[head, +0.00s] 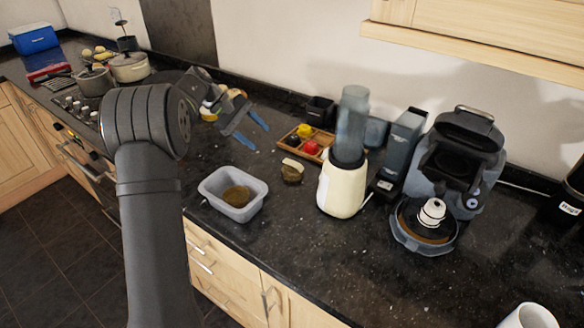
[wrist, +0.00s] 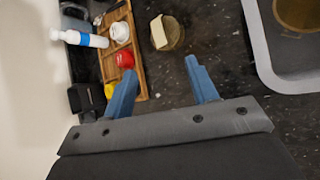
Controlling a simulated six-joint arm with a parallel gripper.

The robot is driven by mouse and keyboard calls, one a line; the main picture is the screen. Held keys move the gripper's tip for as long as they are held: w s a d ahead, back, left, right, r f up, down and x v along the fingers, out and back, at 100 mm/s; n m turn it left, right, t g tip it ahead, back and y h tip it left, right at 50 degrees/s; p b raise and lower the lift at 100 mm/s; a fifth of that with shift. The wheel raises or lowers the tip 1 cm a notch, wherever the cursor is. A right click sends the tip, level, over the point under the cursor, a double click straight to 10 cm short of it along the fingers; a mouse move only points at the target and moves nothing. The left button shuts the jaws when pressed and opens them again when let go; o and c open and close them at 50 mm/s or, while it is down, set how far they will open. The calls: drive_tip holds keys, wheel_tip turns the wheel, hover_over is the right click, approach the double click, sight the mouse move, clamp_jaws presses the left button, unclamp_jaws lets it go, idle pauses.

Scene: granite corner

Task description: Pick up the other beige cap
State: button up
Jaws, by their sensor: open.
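A small round brownish piece with a beige block-like part (head: 291,171) rests on the dark counter, between the grey bin and the wooden tray. It also shows in the wrist view (wrist: 158,32), ahead of the fingertips and apart from them. It may be the beige cap; its exact shape is unclear. A similar brown round piece (head: 237,196) lies inside the grey bin (head: 213,205), partly seen in the wrist view (wrist: 297,12). My gripper (head: 252,131) is open and empty above the counter, its blue fingers (wrist: 160,66) spread with only counter between them.
A wooden tray (wrist: 134,14) with red (wrist: 124,58), yellow (wrist: 110,88) and white items lies close to the brownish piece. A cream blender (head: 341,190) and a dark coffee machine (head: 462,160) stand to the right. The front counter right of the bin is clear.

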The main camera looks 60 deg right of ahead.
drive_tip(key=w+a+f+n+g, duration=0.2)
drive_tip(key=w+n+g, duration=0.1)
drive_tip(key=w+n, duration=0.2)
drive_tip(key=n, duration=0.1)
approach(291, 163)
drive_tip(key=f, duration=0.1)
drive_tip(key=s+f, duration=0.2)
drive_tip(key=shift+s+d+g+h, duration=0.2)
drive_tip(key=shift+d+g+h, duration=0.1)
drive_tip(key=shift+g+h, duration=0.1)
drive_tip(key=shift+r+x, duration=0.15)
drive_tip(key=shift+x, duration=1.2)
drive_tip(key=shift+r+x, duration=0.15)
drive_tip(key=shift+x, duration=1.15)
drive_tip(key=shift+s+d, duration=0.1)
drive_tip(key=shift+d, duration=0.05)
clamp_jaws()
